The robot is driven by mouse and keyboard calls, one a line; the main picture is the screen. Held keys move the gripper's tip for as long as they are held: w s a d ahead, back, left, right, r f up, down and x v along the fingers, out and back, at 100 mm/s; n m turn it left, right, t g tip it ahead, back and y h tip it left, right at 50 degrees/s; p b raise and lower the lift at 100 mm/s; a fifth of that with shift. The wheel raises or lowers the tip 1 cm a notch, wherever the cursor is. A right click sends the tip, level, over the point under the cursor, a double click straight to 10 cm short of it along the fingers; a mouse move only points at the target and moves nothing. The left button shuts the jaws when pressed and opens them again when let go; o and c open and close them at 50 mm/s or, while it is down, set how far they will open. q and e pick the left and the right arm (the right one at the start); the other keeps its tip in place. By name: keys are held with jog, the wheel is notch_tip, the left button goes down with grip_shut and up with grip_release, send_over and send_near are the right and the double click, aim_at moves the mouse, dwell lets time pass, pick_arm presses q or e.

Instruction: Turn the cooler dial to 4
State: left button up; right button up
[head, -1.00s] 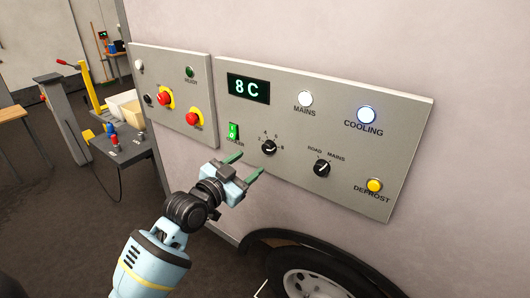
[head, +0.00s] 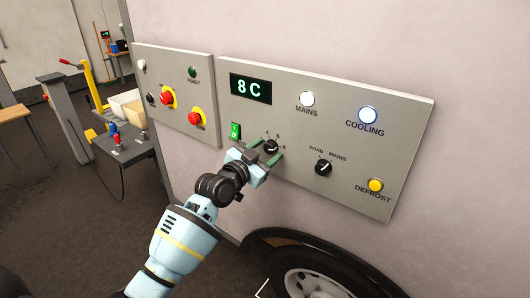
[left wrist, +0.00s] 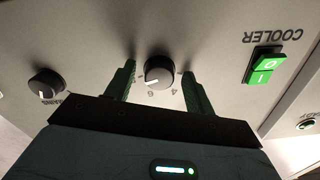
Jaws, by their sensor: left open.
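The cooler dial (head: 271,146) is a small black knob with a white pointer, low on the grey panel. It also shows in the left wrist view (left wrist: 160,72), upside down, with the numbers 6 and 4 beside it; the pointer lies nearer the 6 side than the 4. My left gripper (head: 273,148) is open, its two green fingers on either side of the dial. In the left wrist view both fingers (left wrist: 158,77) stand apart from the knob with gaps. Some of the scale is hidden. My right gripper is not in view.
The panel (head: 330,112) has a display (head: 251,88) reading 8 C, a green cooler switch (head: 235,131), a road/mains knob (head: 323,168), lit mains and cooling lamps and a yellow defrost button (head: 376,185). A second panel (head: 180,80) has red buttons. A wheel (head: 310,280) is below.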

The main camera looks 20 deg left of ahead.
pick_arm(q)
jog(key=c, duration=1)
jog(key=shift+n, duration=0.5)
jog(key=n, duration=0.3)
jog(key=shift+n, duration=0.4)
jog(key=n, duration=0.5)
jog(key=shift+d, duration=0.15)
jog(key=n, duration=0.5)
jog(key=shift+s+n, duration=0.1)
jog(key=shift+n, duration=2.4)
